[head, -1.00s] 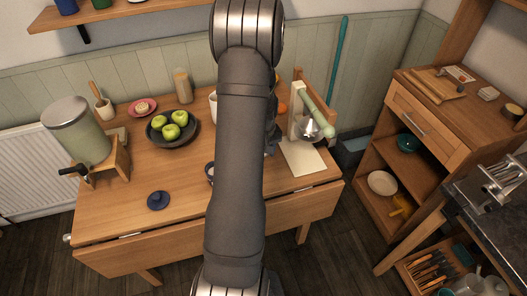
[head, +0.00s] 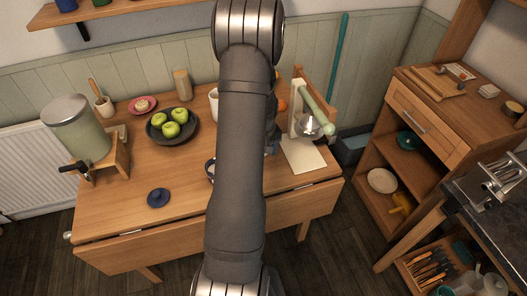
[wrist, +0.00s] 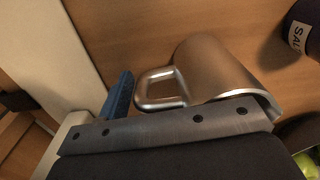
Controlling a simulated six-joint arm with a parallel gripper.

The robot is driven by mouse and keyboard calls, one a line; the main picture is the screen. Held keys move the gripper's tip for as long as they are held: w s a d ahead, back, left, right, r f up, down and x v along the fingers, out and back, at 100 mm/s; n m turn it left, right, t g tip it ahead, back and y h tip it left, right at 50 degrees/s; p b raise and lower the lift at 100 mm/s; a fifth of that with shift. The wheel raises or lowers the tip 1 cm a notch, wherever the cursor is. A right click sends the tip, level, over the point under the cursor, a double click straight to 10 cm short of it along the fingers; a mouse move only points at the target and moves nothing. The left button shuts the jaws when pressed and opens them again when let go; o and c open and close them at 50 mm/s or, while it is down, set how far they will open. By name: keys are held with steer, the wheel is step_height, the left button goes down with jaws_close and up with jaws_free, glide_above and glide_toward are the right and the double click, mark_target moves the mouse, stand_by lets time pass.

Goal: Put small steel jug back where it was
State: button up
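The small steel jug (wrist: 215,72) shows in the wrist view just beyond my gripper's dark plate. Its loop handle (wrist: 158,90) points left, and its lower edge is partly hidden by the plate. One blue finger (wrist: 119,97) of my gripper stands just left of the handle; I cannot tell whether they touch. The other finger is not clearly visible, so the grip is unclear. In the head view my arm hides the jug and most of my gripper, which is over the table's right half.
A green-armed press (head: 315,110) and cream board (head: 303,155) stand right of my arm. A dark salt pot (wrist: 303,32) is near the jug.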

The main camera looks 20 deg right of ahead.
steer(key=shift+o, duration=0.8)
step_height(320, 180, up, 17)
steer(key=shift+d+r, duration=0.2)
steer(key=f, duration=1.7)
steer(key=shift+a+f, duration=0.25)
